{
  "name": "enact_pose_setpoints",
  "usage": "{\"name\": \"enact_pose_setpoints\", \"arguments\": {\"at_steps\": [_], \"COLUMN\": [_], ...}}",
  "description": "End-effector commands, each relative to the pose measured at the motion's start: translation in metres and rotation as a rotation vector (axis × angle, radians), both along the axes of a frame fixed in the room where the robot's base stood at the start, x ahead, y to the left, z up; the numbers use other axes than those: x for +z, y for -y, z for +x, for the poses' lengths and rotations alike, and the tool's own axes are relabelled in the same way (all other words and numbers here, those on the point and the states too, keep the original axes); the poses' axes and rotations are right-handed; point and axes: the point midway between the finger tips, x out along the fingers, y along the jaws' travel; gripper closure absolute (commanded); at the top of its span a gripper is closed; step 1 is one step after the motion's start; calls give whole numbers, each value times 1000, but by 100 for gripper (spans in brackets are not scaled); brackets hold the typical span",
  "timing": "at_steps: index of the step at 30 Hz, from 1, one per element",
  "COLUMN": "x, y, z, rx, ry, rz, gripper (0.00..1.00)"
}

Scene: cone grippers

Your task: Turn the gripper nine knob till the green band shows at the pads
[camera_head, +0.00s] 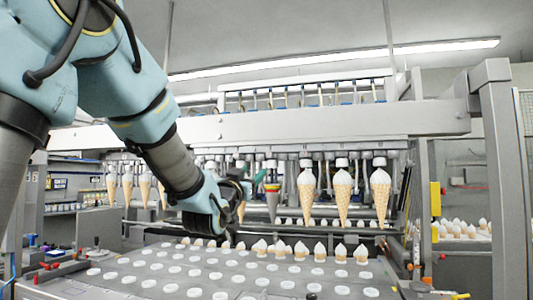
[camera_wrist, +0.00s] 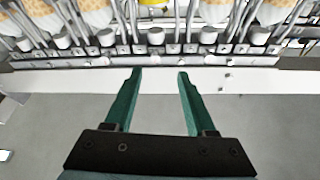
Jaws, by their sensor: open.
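My gripper (camera_wrist: 160,78) is open and empty, its two green fingers spread below a row of pale round knobs (camera_wrist: 156,36) on a metal rail. One knob stands roughly in line with the gap, apart from the fingertips. The small number plates under the knobs are too small to read, so I cannot tell which is nine. In the head view my gripper (camera_head: 246,186) is at the machine's cone row, partly hidden by my arm. Just right of it hangs a grey cone (camera_head: 272,205) with coloured bands (camera_head: 272,187) near its top, including red, yellow and green.
Wafer cones with white tops (camera_head: 342,195) hang on both sides of the grey cone. Below is a grey tray plate (camera_head: 140,268) with many white round spots and a row of small cones. A machine post (camera_head: 497,170) stands at the right. Grey floor is clear below the rail.

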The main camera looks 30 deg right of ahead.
Motion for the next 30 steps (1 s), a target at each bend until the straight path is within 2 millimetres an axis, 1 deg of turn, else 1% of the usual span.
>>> {"name": "enact_pose_setpoints", "arguments": {"at_steps": [1, 5, 8, 15, 18, 22, 30], "x": [8, 17, 23, 41, 46, 51, 52], "y": [4, 11, 20, 51, 62, 72, 78], "z": [-4, -2, 7, 36, 47, 56, 62], "rx": [-11, -17, -16, -16, -15, -15, -15], "ry": [18, 33, 31, 29, 29, 29, 29], "rz": [-14, -27, -26, -23, -24, -24, -24], "gripper": [44, 44, 44, 44, 44, 44, 44]}}
